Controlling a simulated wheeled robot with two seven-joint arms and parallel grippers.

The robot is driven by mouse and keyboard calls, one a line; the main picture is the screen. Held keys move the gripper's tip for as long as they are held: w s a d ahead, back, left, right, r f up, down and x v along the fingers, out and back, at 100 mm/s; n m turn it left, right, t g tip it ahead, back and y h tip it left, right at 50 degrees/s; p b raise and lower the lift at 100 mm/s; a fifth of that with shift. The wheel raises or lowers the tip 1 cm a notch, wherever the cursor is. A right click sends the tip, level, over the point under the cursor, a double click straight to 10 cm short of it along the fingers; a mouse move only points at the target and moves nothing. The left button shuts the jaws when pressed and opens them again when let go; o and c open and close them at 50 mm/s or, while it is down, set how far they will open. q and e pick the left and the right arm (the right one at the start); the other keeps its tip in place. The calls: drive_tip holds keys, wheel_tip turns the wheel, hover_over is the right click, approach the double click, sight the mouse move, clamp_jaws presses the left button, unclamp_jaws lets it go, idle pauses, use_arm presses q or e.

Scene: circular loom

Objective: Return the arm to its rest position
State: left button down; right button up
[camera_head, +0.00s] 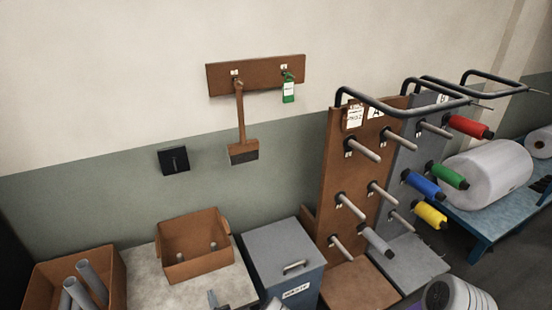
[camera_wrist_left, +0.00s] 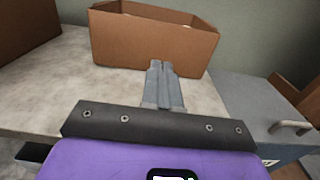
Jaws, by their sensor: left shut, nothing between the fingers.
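My left gripper (camera_head: 212,298) shows only by its tips at the bottom edge of the head view, over the pale table top (camera_head: 180,293). In the left wrist view, its two grey fingers (camera_wrist_left: 160,68) are closed together with nothing between them. They point toward the near wall of an open cardboard box (camera_wrist_left: 150,42); I cannot tell the exact gap. The same box (camera_head: 196,263) shows in the head view with small pegs or tubes inside. My right gripper is not in view.
A grey lidded bin (camera_head: 283,247) stands right of the table. A carton (camera_head: 118,285) with grey tubes is at left. Peg boards (camera_head: 345,190) with projecting pegs, coloured spools and bent bars stand at right. A brush (camera_head: 243,152) hangs on the wall.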

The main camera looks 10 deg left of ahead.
use_arm(q)
drive_tip(key=s+a+f+n+g+y, duration=0.3)
drive_tip(key=s+a+n+g+y, duration=0.1)
drive_tip(key=s+a+n+g, duration=0.3)
drive_tip(key=s+d+f+n+g+h, duration=0.1)
drive_tip(key=s+f+n+g, duration=0.1)
drive_tip(key=s+g, duration=0.3)
drive_tip(key=s+d+f+n+g+h, duration=0.1)
drive_tip(key=s+d+n+g, duration=0.15)
drive_tip(key=s, duration=0.45)
drive_tip(key=s+f+n+g+h, duration=0.2)
drive_tip(key=s+n+g, duration=0.15)
drive_tip(key=s, duration=0.25)
drive_tip(key=s+d+n+g+h, duration=0.1)
drive_tip(key=s+d+n+h, duration=0.25)
drive_tip(key=d, duration=0.45)
drive_tip(key=s+d+n+g+h, duration=0.2)
drive_tip(key=s+d+n+h, duration=0.1)
drive_tip(key=d+h, duration=0.3)
drive_tip(key=w+d+r+n+t+h, duration=0.4)
drive_tip(key=w+d+r+n+t, duration=0.1)
drive_tip(key=n, duration=0.6)
drive_tip(key=w+d+t, duration=0.1)
drive_tip(key=w+d, duration=0.1)
drive_tip(key=d, duration=0.1)
drive_tip(key=shift+w+d+r, duration=0.25)
drive_tip(key=shift+w+d, duration=0.1)
